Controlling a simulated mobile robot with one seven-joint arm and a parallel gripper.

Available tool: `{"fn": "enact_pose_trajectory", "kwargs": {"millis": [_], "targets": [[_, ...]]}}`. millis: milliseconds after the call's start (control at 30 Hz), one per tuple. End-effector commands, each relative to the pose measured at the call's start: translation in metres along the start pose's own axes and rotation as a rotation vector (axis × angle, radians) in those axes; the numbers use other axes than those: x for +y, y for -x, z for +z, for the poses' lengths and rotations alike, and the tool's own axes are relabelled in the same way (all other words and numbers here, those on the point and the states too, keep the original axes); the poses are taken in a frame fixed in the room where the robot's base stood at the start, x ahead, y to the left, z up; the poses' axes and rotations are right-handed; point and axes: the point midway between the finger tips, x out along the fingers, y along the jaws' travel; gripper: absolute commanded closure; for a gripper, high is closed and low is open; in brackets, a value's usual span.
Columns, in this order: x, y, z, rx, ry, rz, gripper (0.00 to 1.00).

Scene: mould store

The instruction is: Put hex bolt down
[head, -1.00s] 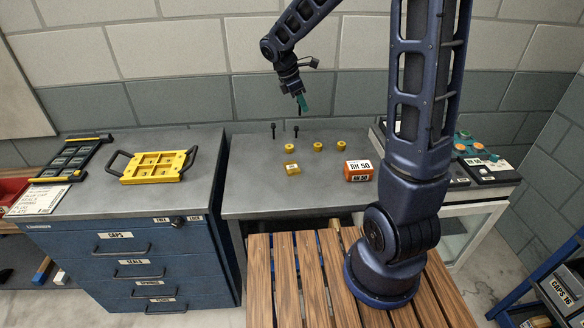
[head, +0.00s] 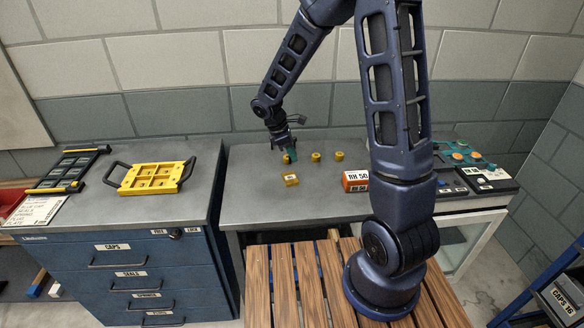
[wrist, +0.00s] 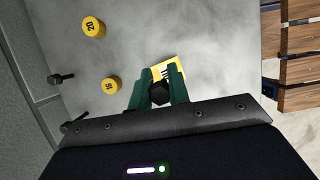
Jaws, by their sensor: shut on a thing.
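My gripper (head: 291,154) is low over the grey table, beside the left yellow cap. In the wrist view its green fingers (wrist: 158,94) are shut on a black hex bolt (wrist: 159,94), whose dark head shows between them. Most of the held bolt is hidden by the fingers, and I cannot tell whether it touches the table. Two other black bolts, one (wrist: 61,78) at left and one (wrist: 73,123) near the gripper's edge, stand on the table in the wrist view.
Yellow caps (head: 316,157) (wrist: 93,27) (wrist: 110,85) sit nearby. A yellow block (head: 291,180) and an orange RH 50 box (head: 355,181) are nearer the front edge. A yellow tray (head: 156,177) lies on the blue drawer cabinet at left. The table's left front is clear.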

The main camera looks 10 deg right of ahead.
Motion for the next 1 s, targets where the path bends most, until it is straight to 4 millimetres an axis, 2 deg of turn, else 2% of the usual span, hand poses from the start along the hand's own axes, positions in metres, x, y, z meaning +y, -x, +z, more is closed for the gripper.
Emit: {"fn": "enact_pose_trajectory", "kwargs": {"millis": [100, 367, 600, 1000], "targets": [[-0.001, -0.015, -0.007, -0.001, 0.002, -0.002, 1.00], [0.000, -0.029, -0.012, 0.000, 0.001, 0.000, 1.00], [0.000, -0.055, -0.023, 0.000, 0.002, -0.001, 1.00], [0.000, -0.060, -0.025, 0.000, 0.000, 0.000, 1.00]]}}
